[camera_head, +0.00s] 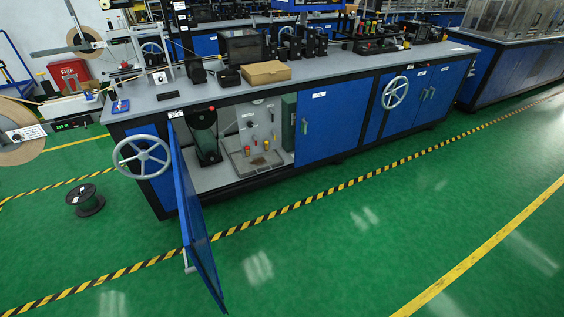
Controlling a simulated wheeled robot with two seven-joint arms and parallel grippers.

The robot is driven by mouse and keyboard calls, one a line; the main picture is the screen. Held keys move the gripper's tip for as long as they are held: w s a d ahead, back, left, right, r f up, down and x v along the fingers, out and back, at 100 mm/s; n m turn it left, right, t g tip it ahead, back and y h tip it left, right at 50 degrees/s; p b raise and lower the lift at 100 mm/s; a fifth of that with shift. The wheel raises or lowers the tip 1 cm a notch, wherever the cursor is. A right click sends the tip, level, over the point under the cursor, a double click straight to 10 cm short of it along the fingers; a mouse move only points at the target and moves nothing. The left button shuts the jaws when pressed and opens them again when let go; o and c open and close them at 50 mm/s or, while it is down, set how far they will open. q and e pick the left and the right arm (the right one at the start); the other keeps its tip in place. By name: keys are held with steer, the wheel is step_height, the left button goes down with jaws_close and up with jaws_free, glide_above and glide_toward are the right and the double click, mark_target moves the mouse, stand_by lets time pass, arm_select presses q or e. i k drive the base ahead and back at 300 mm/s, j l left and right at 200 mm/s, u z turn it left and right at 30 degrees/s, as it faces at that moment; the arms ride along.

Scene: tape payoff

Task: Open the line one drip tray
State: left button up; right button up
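A blue cabinet door (195,220) of the long workbench stands swung open toward the floor in front. Inside the open bay is a low grey tray (257,172), which looks like the drip tray, with a small brown patch on it. It sits at the foot of a light panel (258,126) with small red and yellow parts. I cannot read a line label or tell whether the tray is pulled out. Neither of my grippers shows in this view.
A dark motor-like unit (205,135) stands left of the panel. Handwheels (142,157) (395,92) project from the bench front. A black spool (85,200) lies on the green floor at left. The floor in front is clear beyond the striped tape (300,204).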

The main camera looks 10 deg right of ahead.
mark_target(263, 163)
steer(key=i+l, duration=0.45)
steer(key=l, duration=0.15)
steer(key=i+l, duration=0.9)
steer(key=l, duration=0.25)
steer(key=i+j, duration=0.15)
steer(key=i, duration=0.55)
steer(key=i+j, duration=0.15)
steer(key=i, duration=0.55)
